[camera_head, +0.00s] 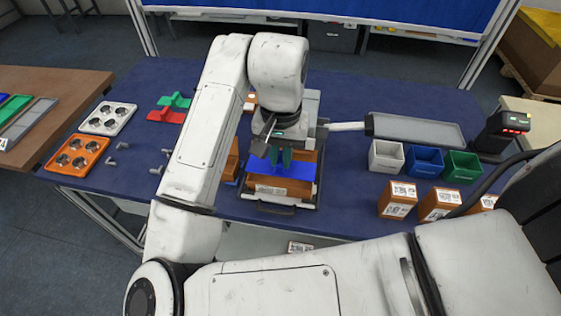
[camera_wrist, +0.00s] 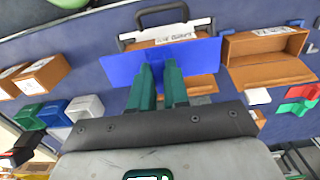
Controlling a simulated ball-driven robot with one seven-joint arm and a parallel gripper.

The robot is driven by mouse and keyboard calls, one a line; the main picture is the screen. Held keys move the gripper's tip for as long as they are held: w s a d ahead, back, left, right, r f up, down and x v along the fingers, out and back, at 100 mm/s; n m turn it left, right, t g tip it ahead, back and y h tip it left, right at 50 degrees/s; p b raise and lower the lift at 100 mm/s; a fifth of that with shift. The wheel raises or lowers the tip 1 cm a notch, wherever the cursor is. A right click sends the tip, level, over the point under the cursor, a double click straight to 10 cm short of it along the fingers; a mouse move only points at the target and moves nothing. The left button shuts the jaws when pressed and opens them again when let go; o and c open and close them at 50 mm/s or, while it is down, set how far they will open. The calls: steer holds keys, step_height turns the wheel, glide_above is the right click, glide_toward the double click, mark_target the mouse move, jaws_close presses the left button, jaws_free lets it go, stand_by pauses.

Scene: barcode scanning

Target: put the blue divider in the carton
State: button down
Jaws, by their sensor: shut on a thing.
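My gripper (camera_head: 281,157) has dark green fingers, shut on the blue divider (camera_head: 297,172), a thin flat blue sheet. In the wrist view the fingertips (camera_wrist: 163,66) grip the divider (camera_wrist: 117,69) near its middle. An orange-brown carton (camera_head: 283,184) with a white label lies below the divider, in a grey frame with a handle. The divider covers much of it in both views. Whether the divider touches the carton or hangs just above it I cannot tell. In the wrist view a strip of the carton (camera_wrist: 202,84) shows beneath the divider.
Another open brown box (camera_wrist: 266,72) stands beside the carton, mostly hidden by my arm in the head view. White (camera_head: 386,156), blue (camera_head: 424,162) and green (camera_head: 462,166) bins stand right, with labelled brown boxes (camera_head: 398,200) in front. A grey tray (camera_head: 415,131) lies behind the bins.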

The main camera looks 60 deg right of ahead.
mark_target(281, 156)
steer(key=d+f, duration=0.1)
steer(key=w+d+f, duration=0.1)
steer(key=f, duration=0.1)
steer(key=w+d+f, duration=0.1)
steer(key=shift+f, duration=0.4)
steer(key=f, duration=0.2)
steer(key=f+p, duration=0.1)
steer(key=shift+w+d, duration=0.1)
steer(key=shift+d, duration=0.15)
steer(key=shift+f, duration=0.35)
steer(key=shift+f+b, duration=0.4)
steer(key=shift+f, duration=0.2)
steer(key=c, duration=1.1)
jaws_free()
steer(key=shift+r, duration=0.1)
step_height(281, 156, up, 13)
steer(key=shift+p, duration=0.3)
